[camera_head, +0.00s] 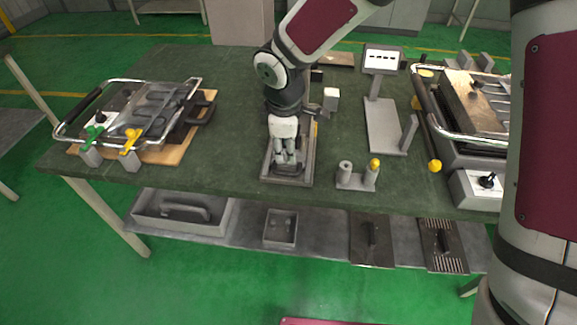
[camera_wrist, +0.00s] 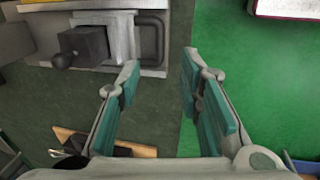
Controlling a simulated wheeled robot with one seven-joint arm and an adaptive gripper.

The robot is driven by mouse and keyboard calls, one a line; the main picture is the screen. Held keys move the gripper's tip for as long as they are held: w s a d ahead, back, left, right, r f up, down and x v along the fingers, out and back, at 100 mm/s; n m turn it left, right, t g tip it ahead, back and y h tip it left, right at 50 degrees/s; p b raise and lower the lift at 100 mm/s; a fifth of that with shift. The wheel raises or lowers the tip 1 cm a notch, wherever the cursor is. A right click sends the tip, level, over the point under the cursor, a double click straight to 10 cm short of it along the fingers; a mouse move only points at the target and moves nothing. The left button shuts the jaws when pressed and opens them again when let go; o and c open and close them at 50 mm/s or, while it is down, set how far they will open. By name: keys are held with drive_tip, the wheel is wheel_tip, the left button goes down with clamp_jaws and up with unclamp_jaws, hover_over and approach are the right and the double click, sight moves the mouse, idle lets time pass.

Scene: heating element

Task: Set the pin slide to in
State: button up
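A low grey fixture (camera_head: 268,172) lies at the table's front edge, below my gripper (camera_head: 286,160), which points down and hides much of it.
On the green table (camera_head: 235,150), a wooden board (camera_head: 178,150) with a clamped press stands left. A small stand with a yellow-topped post (camera_head: 373,172) is right of the fixture. A second press (camera_head: 470,150) is farther right. A shelf (camera_head: 325,238) lies below. Table surface left of the fixture is clear.

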sight(288, 172)
drive_tip(key=f, duration=0.3)
drive_tip(key=w+f, duration=0.1)
drive_tip(key=f, duration=0.3)
drive_tip(key=w+f, duration=0.1)
drive_tip(key=f, duration=0.2)
drive_tip(key=shift+f, duration=0.35)
clamp_jaws()
